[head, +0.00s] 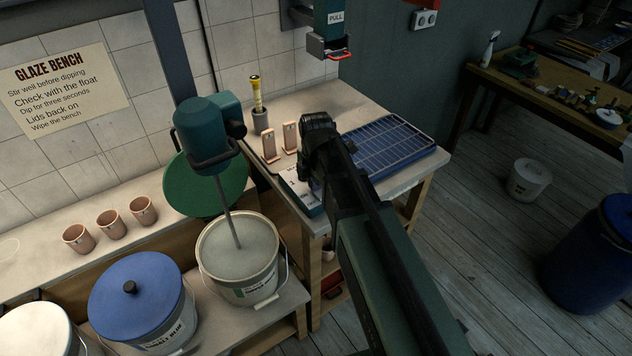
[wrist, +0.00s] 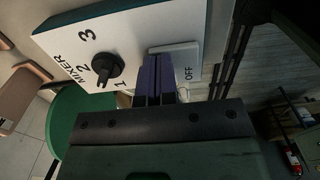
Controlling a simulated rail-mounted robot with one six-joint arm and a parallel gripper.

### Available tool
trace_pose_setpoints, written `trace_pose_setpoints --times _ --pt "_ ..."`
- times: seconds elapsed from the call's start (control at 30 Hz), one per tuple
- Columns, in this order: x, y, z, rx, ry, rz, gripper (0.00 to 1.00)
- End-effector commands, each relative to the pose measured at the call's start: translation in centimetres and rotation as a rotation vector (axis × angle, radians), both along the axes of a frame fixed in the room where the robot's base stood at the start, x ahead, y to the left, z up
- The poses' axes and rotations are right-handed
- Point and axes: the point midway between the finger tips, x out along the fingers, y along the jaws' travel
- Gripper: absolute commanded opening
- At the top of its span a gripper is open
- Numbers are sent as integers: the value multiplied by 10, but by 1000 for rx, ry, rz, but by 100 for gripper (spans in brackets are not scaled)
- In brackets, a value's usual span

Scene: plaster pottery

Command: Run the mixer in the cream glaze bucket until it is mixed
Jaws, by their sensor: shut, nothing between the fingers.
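The teal mixer (head: 208,130) hangs above the open cream glaze bucket (head: 240,262), and its shaft reaches down into the pale glaze (head: 258,242). Whether the shaft is turning cannot be told. The mixer's control box (head: 302,196) lies on the bench corner, partly behind my arm. In the wrist view it has a black dial (wrist: 106,70) beside the numbers 1, 2 and 3, and a pale OFF plate (wrist: 190,60). My gripper (wrist: 157,62) is shut and empty, its purple fingertips at the OFF plate. Contact cannot be told. In the head view my arm hides most of the gripper.
A green lid (head: 185,180) leans behind the bucket. A blue-lidded bucket (head: 135,300) stands left of it. Several clay cups (head: 110,223) line the shelf. Two clay tiles (head: 268,146) and a blue gridded tray (head: 392,150) are on the bench near my arm.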

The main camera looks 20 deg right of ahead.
Motion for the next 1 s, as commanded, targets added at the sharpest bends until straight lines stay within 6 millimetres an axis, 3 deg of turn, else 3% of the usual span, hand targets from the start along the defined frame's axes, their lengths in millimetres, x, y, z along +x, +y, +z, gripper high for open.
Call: trace_pose_setpoints --times 0.13,1.0 --pt "3 1 -15 0 0 0 0" --pt "-17 -4 -3 -3 4 -1 0"
